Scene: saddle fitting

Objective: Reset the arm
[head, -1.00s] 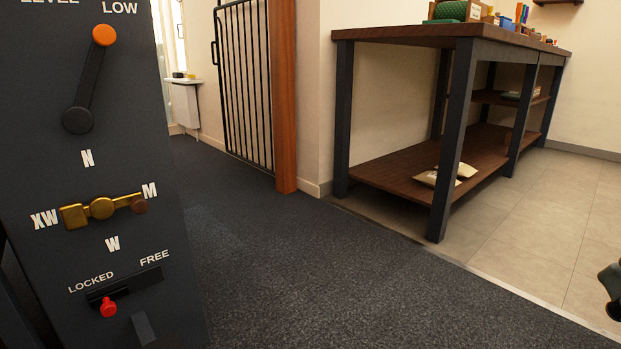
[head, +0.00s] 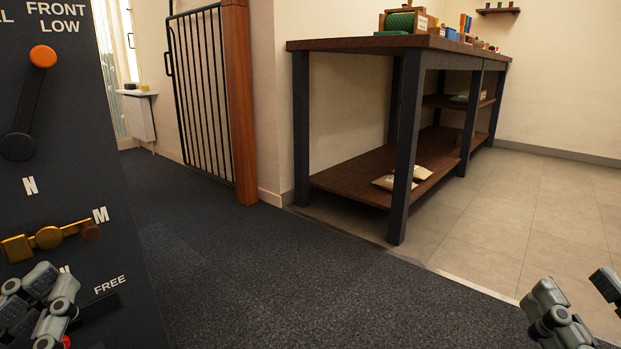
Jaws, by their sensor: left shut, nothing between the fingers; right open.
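My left gripper (head: 52,312) is at the lower left in the head view, in front of the dark control panel (head: 110,215). It is shut with nothing visible in it, and it hides the LOCKED end of the slot. A bit of the red knob (head: 66,342) shows beside it; I cannot tell whether they touch. The brass lever (head: 48,238) sits above the gripper between the N and M marks. The orange-knobbed lever (head: 43,57) points up near FRONT LOW. My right gripper (head: 578,290) is at the lower right edge, open and empty, partly cut off.
A wooden workbench (head: 345,43) with dark legs stands at centre right, with packets (head: 385,182) on its lower shelf. A black barred gate (head: 200,95) and a wooden post (head: 238,110) stand behind. The dark carpet (head: 260,270) in the middle is clear.

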